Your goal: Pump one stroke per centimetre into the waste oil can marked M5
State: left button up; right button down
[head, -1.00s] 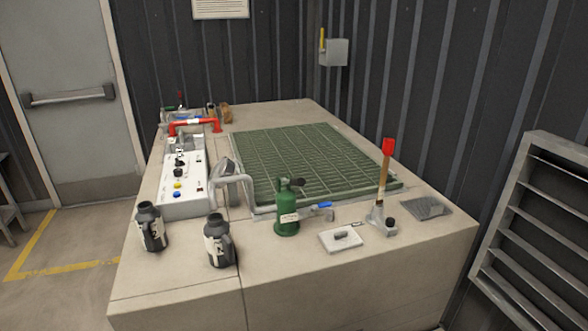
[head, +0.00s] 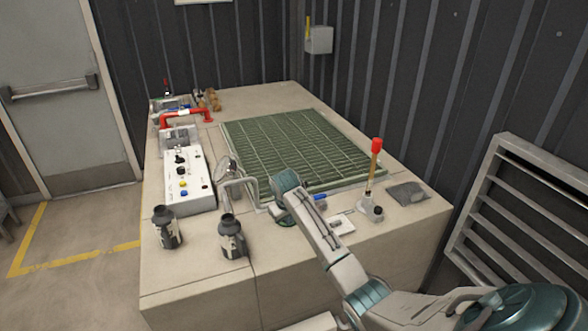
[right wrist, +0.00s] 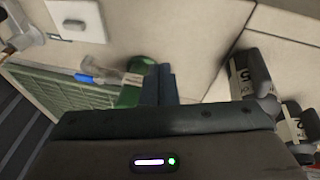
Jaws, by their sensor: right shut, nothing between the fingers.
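Two dark cans with white labels stand at the front left of the bench, a left can (head: 166,228) and a right can (head: 232,238). In the right wrist view, one can label (right wrist: 240,85) seems to show a 5; the full marking is unclear. A lever with a red grip (head: 376,146) and wooden shaft stands upright in a small base (head: 370,210) at the right. A green bottle (right wrist: 130,96) shows beside my right gripper (right wrist: 158,82), which is shut and empty; contact is unclear. In the head view my arm hides the bottle. My left gripper is out of view.
A green grating (head: 300,145) covers the bench's middle. A louvred panel (head: 530,210) stands far right.

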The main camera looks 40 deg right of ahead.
jog(key=w+d+r+p, duration=0.1)
jog(key=w+d+r, duration=0.1)
jog(key=r, duration=1)
jog(key=w+d+r+m+p, duration=0.1)
jog(key=w+d+r, duration=0.2)
jog(key=r, duration=0.9)
jog(key=shift+r, duration=0.25)
jog(key=shift+f, duration=0.1)
